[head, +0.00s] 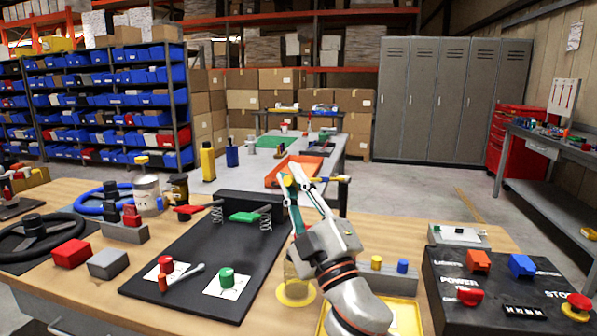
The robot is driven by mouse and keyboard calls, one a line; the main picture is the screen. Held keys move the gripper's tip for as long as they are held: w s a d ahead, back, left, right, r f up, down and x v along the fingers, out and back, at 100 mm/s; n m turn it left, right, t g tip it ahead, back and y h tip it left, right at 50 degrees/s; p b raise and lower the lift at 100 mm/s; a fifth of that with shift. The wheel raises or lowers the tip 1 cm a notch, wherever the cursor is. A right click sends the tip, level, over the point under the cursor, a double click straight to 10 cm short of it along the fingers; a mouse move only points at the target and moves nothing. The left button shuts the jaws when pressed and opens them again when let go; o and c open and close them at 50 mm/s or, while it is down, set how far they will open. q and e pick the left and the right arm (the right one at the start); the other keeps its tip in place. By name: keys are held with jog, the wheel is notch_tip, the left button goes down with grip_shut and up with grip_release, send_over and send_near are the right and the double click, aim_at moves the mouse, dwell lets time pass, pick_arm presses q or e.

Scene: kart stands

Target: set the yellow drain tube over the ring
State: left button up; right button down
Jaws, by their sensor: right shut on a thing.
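My right gripper (296,180) reaches up from the bottom middle of the head view, with its teal-lined fingers pointing away from me. It is shut on a small yellow piece (291,184), which looks like the drain tube; the fingers hide much of it. The piece is held up above the bench. A yellow ring-shaped base (296,293) lies on the wooden bench below and to the left of my wrist. A pale yellowish form stands at this base, partly hidden by my gripper, and I cannot tell its shape. My left gripper is not in view.
A black board (190,262) with red and green handles lies left of my right arm. A yellow tray (408,318) is partly under the arm, near a grey block with yellow and blue pegs (402,266). A black control panel (480,285) stands at right.

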pick_arm(q)
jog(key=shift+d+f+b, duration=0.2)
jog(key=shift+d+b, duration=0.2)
jog(key=shift+b, duration=0.45)
pick_arm(e)
jog(key=shift+s+a+f, duration=0.15)
jog(key=shift+f, duration=1.15)
jog(key=shift+s+a+f, duration=0.15)
jog(key=shift+f, duration=1.15)
jog(key=c, duration=2)
grip_release()
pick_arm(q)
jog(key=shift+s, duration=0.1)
pick_arm(e)
jog(key=s+d+f, duration=0.1)
jog(key=s+d, duration=0.1)
jog(key=s, duration=0.3)
jog(key=s+d, duration=0.2)
jog(key=s, duration=0.3)
jog(key=s+d+f, duration=0.1)
jog(key=s+d, duration=0.1)
jog(key=s, duration=0.2)
jog(key=shift+s+d+f, duration=0.2)
jog(key=shift+s+f, duration=0.15)
jog(key=shift+s, duration=0.05)
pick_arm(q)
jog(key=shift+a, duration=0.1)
